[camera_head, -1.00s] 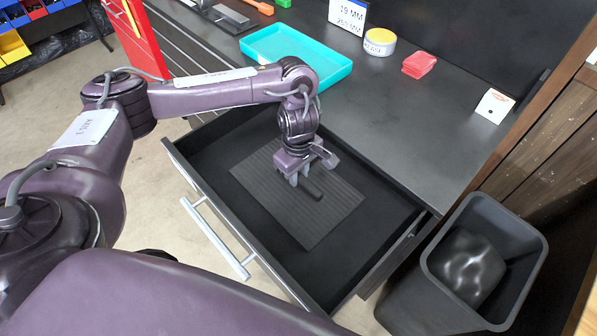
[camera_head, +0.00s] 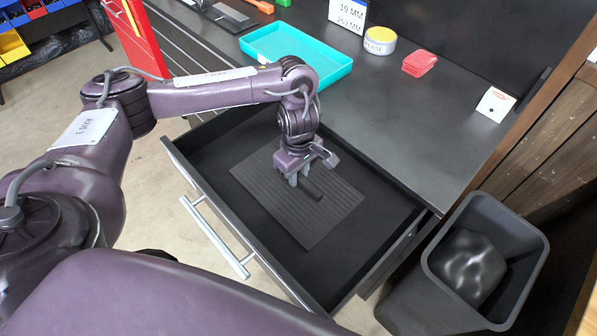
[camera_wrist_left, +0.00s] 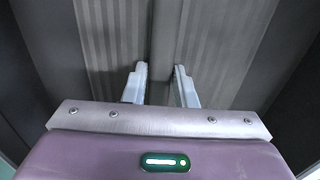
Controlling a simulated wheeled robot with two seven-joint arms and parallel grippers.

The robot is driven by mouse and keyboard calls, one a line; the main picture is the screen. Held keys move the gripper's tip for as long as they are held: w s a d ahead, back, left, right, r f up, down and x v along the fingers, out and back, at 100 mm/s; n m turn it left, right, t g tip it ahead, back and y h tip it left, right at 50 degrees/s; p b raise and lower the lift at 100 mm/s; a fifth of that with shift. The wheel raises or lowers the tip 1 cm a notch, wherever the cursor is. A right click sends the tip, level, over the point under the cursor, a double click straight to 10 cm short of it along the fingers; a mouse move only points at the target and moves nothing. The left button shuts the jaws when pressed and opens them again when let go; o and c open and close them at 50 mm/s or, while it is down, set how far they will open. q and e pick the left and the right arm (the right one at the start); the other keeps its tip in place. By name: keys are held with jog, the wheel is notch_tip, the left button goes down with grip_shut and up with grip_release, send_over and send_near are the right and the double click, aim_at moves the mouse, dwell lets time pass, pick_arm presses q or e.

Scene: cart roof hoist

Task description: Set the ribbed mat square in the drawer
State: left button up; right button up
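The ribbed mat (camera_head: 329,211) is a dark grey rectangle lying on the floor of the open drawer (camera_head: 388,232). Its edges look roughly in line with the drawer walls, with bare floor showing around it. A dark raised bar (camera_head: 312,189) stands on its middle. My left gripper (camera_head: 299,177) points down at the bar. In the left wrist view its two fingers (camera_wrist_left: 161,70) are close on either side of the bar and appear to touch it. The mat's ribs (camera_wrist_left: 112,35) show on both sides. My right gripper is not in view.
A teal tray (camera_head: 257,45), a yellow-topped tape roll (camera_head: 380,40) and red cloths (camera_head: 419,63) rest on the worktop above the drawer. A dark bin (camera_head: 437,275) stands close to the drawer's right. A silver handle (camera_head: 213,236) runs along its front.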

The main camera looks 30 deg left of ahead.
pick_arm(q)
jog(key=o, duration=0.4)
jog(key=shift+r+p, duration=0.85)
jog(key=shift+r, duration=3.1)
